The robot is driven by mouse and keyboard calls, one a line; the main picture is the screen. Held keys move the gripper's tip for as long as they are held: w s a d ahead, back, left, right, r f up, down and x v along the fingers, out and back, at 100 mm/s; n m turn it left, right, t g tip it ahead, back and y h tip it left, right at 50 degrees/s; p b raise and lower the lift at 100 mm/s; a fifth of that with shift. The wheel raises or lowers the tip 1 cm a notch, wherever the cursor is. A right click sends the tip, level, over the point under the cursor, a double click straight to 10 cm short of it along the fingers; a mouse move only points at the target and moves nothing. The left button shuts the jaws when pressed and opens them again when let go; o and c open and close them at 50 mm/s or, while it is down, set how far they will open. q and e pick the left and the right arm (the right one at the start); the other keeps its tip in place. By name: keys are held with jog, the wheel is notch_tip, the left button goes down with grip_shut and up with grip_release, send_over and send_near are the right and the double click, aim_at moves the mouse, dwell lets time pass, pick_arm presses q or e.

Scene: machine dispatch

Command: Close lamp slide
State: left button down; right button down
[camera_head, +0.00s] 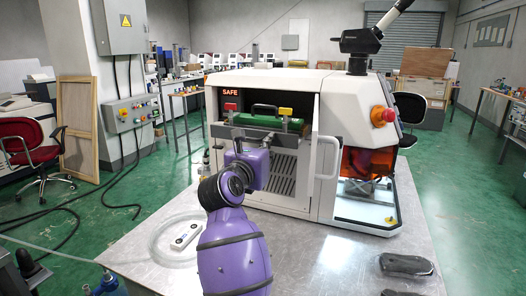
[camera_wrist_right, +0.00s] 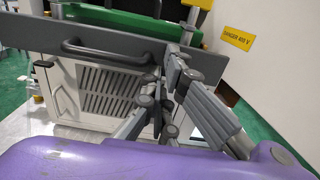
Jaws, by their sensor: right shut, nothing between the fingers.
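The lamp slide shows in the white machine's bay as a grey front bar (camera_wrist_right: 118,42) with a dark handle (camera_wrist_right: 105,53) above a slotted panel (camera_wrist_right: 110,92). A green lamp unit (camera_head: 268,122) with a black top handle lies behind the bar. My right gripper (camera_wrist_right: 165,122) is shut and empty, with its fingers in front of the bar and panel, right of the handle. I cannot tell whether they touch. My left gripper is not in view.
The white machine (camera_head: 345,95) stands on a metal table (camera_head: 330,265). Its open door with a white handle (camera_head: 328,158) is right of the bay. A red emergency button (camera_head: 382,116) is on its corner. A white control box (camera_head: 185,236) and dark objects (camera_head: 406,264) lie on the table.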

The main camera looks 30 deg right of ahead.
jog(key=x, duration=1.3)
jog(key=shift+w+d+f+p, duration=0.1)
jog(key=shift+d+p, duration=0.05)
jog(key=shift+p, duration=0.15)
